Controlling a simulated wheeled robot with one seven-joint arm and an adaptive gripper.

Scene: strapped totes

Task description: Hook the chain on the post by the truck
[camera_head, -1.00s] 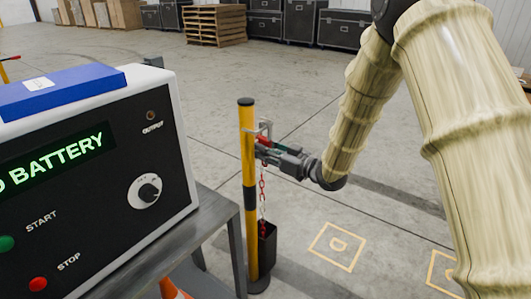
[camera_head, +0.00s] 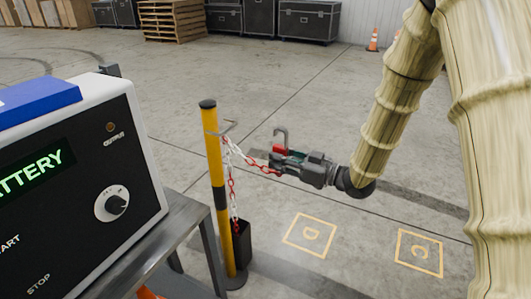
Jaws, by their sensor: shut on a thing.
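My gripper (camera_head: 275,157) is shut on the end of a red and white chain (camera_head: 232,185), right of a yellow post and apart from it. A grey hook (camera_head: 281,134) stands up at the gripper's jaws. The chain runs left from the jaws to the post's upper part, and a length hangs down beside the post toward a dark box (camera_head: 242,244) at its foot. The yellow post (camera_head: 214,160) has a black cap and a black band, with a grey bracket (camera_head: 226,129) near its top. No truck can be made out.
A battery machine (camera_head: 100,190) with a knob stands on a grey table (camera_head: 185,220) at the left, close to the post. Floor squares marked D (camera_head: 310,235) and C (camera_head: 419,253) lie on open concrete. Pallets (camera_head: 172,20), dark cases (camera_head: 308,20) and a cone (camera_head: 373,39) stand far back.

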